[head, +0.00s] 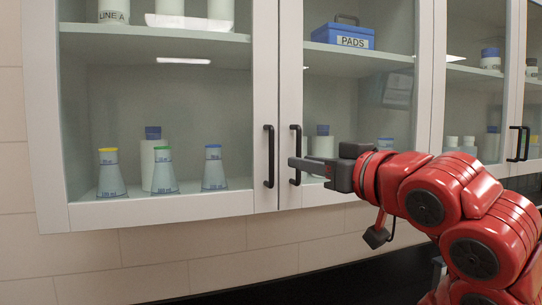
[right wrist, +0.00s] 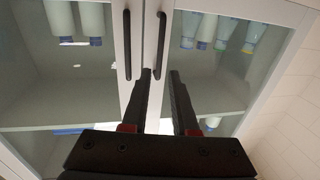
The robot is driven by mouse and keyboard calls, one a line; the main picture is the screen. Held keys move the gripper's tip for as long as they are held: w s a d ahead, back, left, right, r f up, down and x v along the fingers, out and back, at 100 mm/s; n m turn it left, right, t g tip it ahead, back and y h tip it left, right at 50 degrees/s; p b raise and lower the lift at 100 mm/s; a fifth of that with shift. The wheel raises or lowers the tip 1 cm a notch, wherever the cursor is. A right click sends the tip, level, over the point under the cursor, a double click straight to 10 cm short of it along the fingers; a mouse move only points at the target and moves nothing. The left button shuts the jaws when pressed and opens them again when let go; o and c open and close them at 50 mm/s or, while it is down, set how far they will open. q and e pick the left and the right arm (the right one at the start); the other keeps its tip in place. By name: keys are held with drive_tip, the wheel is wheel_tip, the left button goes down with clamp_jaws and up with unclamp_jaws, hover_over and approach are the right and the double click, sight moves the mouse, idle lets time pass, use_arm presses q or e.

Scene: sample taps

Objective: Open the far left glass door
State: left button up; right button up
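The far left glass door (head: 40,120) is shut in the head view, in a pale frame. Its black vertical handle (head: 268,156) is on its right edge; it also shows in the right wrist view (right wrist: 161,42), which looks upside down. My right gripper (head: 296,163) is in front of the doors and overlaps the neighbouring door's handle (head: 296,140). In the right wrist view its two fingers (right wrist: 160,73) are apart, with nothing held between them. The far left door's handle lines up with the gap between the fingertips; contact cannot be told. My left gripper is out of view.
Flasks with yellow, green and blue tops (head: 163,178) stand on the cabinet's lower shelf behind the glass. A blue PADS box (head: 343,36) is on the upper shelf. More doors with black handles (head: 518,143) are at the right. A dark counter (head: 290,291) lies below.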

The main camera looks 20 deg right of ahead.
sight(273, 155)
drive_tip(key=b+x, duration=0.1)
drive_tip(key=x, duration=1)
drive_tip(key=shift+w+a, duration=0.15)
drive_tip(key=shift+w, duration=0.2)
clamp_jaws()
idle(0.9)
